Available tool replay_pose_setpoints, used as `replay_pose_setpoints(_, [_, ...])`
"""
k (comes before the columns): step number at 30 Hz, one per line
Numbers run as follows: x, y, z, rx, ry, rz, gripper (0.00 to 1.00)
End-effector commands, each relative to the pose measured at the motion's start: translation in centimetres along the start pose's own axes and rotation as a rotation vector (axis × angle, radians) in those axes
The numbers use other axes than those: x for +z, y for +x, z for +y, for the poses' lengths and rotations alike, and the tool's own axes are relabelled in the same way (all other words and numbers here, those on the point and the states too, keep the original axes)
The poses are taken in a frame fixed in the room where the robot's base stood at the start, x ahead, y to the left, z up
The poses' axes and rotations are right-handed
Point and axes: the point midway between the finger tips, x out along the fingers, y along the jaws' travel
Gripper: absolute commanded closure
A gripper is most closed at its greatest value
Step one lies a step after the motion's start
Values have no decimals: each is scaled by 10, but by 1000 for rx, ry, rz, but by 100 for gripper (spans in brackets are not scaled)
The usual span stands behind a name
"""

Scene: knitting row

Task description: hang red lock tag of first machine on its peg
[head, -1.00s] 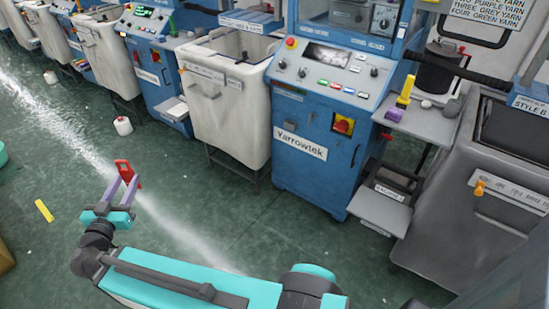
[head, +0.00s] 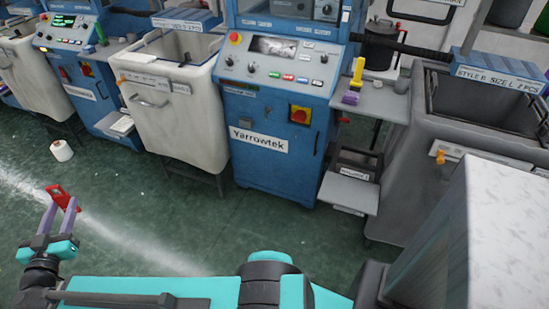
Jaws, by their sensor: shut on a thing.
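My gripper (head: 60,222) is at the lower left of the head view, above the green floor. Its two purple fingers are shut on a red lock tag (head: 61,197), which sticks up past the fingertips and is tilted. The nearest blue Yarrowtek machine (head: 258,172) stands in the middle, well beyond the tag. I cannot make out a peg on that machine for certain. A small orange knob or peg (head: 440,157) shows on the grey bin to the right.
A cream bin (head: 165,110) stands left of the machine and a grey bin (head: 425,190) right of it. A low grey shelf (head: 348,193) juts out at the machine's right. A pale speckled block (head: 510,230) fills the lower right.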

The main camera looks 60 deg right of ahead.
Motion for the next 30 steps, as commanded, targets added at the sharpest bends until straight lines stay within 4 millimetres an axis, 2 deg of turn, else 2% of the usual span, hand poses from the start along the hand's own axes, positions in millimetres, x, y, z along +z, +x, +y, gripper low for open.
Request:
replay_pose_setpoints(7, [3,10,7,15,0,0,90])
replay_pose_setpoints(11, [10,23,14,33,0,-1,90])
replay_pose_setpoints(20, [41,82,53,113,2,-6,90])
replay_pose_setpoints(30, [78,155,115,218,5,-12,90])
